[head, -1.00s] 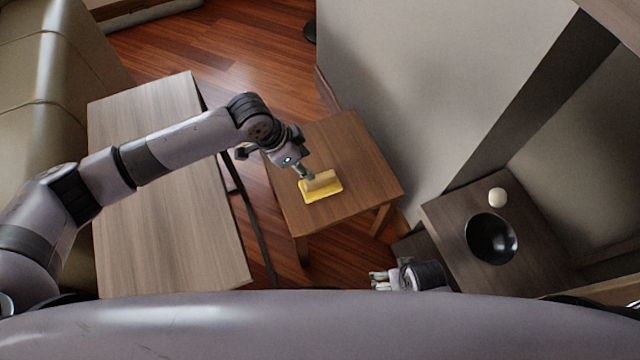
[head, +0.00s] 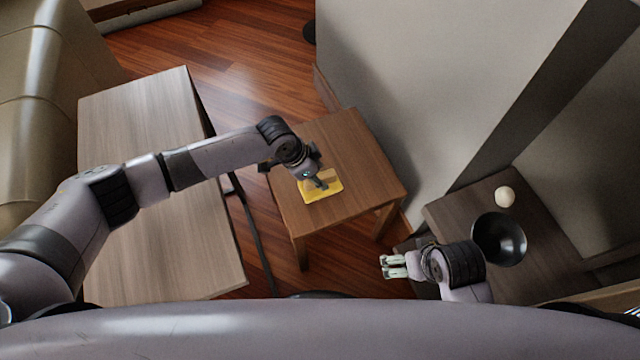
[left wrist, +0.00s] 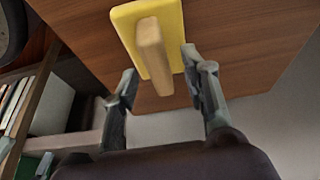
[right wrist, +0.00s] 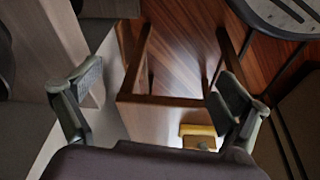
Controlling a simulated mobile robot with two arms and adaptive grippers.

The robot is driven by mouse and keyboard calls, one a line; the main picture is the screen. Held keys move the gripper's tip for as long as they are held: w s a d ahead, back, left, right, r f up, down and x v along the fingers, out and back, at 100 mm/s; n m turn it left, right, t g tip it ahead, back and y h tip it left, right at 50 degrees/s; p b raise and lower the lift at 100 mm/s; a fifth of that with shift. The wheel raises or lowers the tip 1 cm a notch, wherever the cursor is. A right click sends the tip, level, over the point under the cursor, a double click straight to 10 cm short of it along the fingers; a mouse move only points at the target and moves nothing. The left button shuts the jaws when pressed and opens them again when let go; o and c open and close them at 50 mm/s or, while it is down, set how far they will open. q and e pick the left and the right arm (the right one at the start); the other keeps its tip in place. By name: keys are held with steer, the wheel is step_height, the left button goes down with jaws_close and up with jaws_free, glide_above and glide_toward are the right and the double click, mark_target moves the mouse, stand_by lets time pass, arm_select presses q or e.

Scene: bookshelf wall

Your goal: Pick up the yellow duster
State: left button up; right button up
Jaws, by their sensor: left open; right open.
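The yellow duster (head: 332,187), a flat yellow pad with a wooden handle, lies on the small wooden table (head: 365,165). My left gripper (head: 318,184) is just over it and partly hides it in the head view. In the left wrist view, the duster's pad (left wrist: 126,22) and wooden handle (left wrist: 153,58) show ahead, with the handle's near end between the open, empty fingers (left wrist: 158,72). I cannot tell whether they touch it. My right gripper (head: 386,266) is open and empty, in front of the small table. The right wrist view shows the duster (right wrist: 197,130) near its right finger.
A longer wooden table (head: 150,190) stands at the left beside a sofa (head: 50,90). A dark cabinet (head: 470,205) at the right holds a black bowl (head: 499,239) and a pale ball (head: 504,197). A wall panel (head: 430,80) rises behind the small table.

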arm_select(q)
steer(key=shift+x, duration=1)
arm_select(e)
steer(key=v, duration=0.2)
steer(key=shift+r, duration=0.35)
arm_select(q)
jaws_close()
